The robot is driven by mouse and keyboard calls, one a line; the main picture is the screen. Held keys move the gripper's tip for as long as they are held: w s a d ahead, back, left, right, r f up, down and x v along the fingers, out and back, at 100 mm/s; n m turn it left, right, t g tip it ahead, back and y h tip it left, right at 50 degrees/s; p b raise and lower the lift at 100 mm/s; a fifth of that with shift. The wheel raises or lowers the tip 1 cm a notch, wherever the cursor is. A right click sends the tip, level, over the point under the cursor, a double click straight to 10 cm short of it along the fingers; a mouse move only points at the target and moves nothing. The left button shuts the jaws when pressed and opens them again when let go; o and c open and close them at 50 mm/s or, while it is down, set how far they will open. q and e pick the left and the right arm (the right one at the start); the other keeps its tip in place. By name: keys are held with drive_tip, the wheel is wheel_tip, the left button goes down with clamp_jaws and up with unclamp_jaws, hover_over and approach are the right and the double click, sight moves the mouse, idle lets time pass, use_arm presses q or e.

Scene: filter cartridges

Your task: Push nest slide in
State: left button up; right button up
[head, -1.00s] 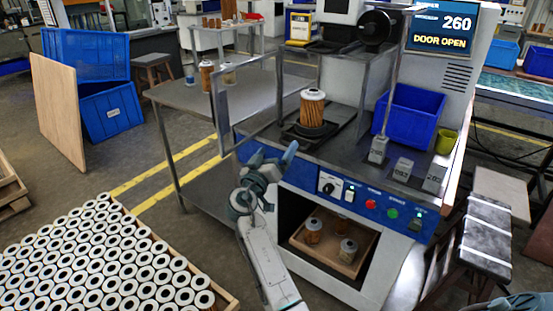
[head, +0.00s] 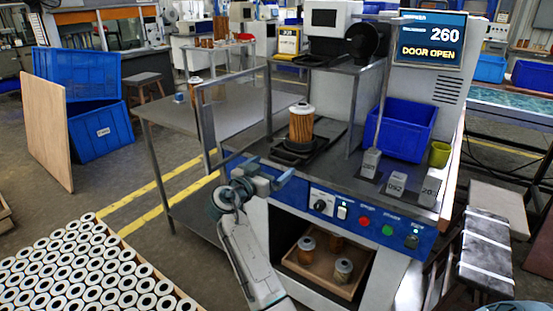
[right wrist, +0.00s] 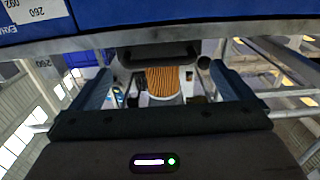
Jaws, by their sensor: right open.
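The black nest slide (head: 286,157) sits pulled out on its dark rails at the front of the test machine's deck. An orange pleated filter cartridge (head: 301,125) with white end caps stands upright in it. My right gripper (head: 262,180) is open and empty, in front of the slide and a little to its left and lower. In the right wrist view, the gripper's two blue fingers (right wrist: 165,88) are spread apart, with the slide's dark front handle (right wrist: 160,56) and the cartridge (right wrist: 166,80) showing beyond and between them. Contact is not visible. My left gripper is not in view.
The machine's framed door (head: 207,125) stands open at left; the screen (head: 427,40) reads DOOR OPEN. A panel with buttons (head: 364,221) lies below the deck edge.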

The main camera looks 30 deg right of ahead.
sight(285, 156)
drive_tip(key=shift+p+x, duration=0.3)
drive_tip(key=shift+x, duration=1.4)
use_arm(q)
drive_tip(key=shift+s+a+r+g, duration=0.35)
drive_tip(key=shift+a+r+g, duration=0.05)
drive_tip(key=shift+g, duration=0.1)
use_arm(e)
drive_tip(key=c, duration=1.1)
drive_tip(key=shift+b+x, duration=1.15)
drive_tip(key=shift+x, duration=0.75)
drive_tip(key=shift+w+d, duration=0.15)
drive_tip(key=shift+d, duration=0.2)
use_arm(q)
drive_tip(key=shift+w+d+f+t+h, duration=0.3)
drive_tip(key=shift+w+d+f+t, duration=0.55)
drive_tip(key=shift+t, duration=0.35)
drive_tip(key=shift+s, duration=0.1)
